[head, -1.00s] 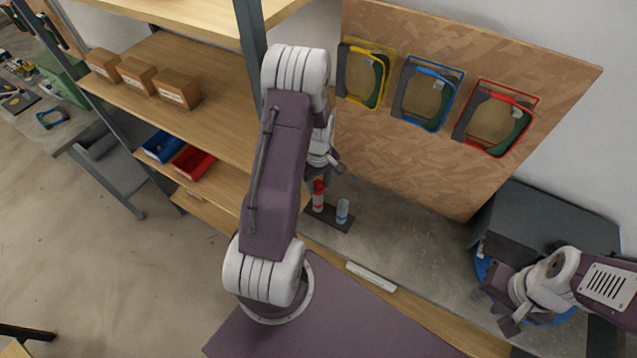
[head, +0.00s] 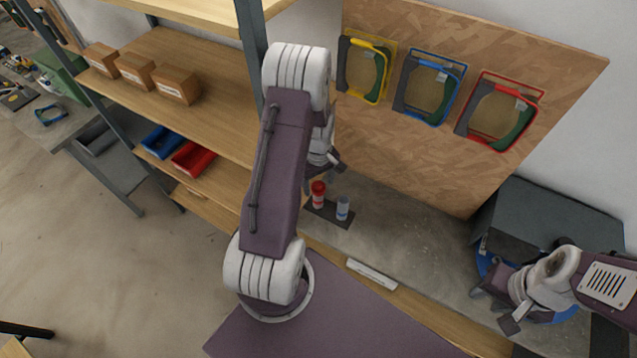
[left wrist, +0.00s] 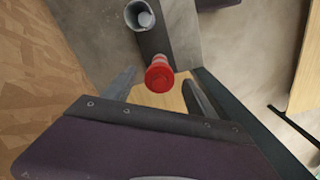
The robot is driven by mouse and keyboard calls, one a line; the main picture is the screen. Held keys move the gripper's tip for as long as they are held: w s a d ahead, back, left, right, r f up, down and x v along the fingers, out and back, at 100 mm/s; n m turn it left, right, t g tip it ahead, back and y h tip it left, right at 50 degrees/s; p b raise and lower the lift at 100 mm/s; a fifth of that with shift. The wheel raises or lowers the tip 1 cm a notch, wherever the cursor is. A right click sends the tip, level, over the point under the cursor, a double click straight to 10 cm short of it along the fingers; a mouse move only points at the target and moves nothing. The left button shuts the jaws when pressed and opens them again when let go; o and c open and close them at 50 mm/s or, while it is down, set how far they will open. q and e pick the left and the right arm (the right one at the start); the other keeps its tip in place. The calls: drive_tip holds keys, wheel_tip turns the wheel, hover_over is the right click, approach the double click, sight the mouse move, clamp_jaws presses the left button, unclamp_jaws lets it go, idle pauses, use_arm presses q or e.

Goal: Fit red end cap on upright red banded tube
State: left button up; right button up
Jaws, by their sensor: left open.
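The red banded tube (head: 318,201) stands upright on a dark base strip on the bench, with a pale band around it. The red end cap (head: 318,187) sits on its top. In the left wrist view the red cap (left wrist: 159,77) is seen from above, covering most of the tube. My left gripper (head: 323,174) is open just above and behind the cap. Its fingers (left wrist: 159,90) are spread either side of the cap, with gaps visible. My right gripper (head: 497,308) is open and empty at the right, over a blue round object.
A grey-blue tube (head: 342,208) stands beside the red one on the same dark strip (head: 329,214). A board with yellow, blue and red frames (head: 497,115) rises behind. A white bar (head: 371,274) lies at the bench's front edge. Shelving stands left. The middle bench is clear.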

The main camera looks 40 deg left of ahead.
use_arm(q)
wheel_tip(320, 180, up, 9)
drive_tip(key=shift+f+b, duration=0.1)
drive_tip(key=shift+b, duration=0.5)
drive_tip(key=shift+w+a, duration=0.1)
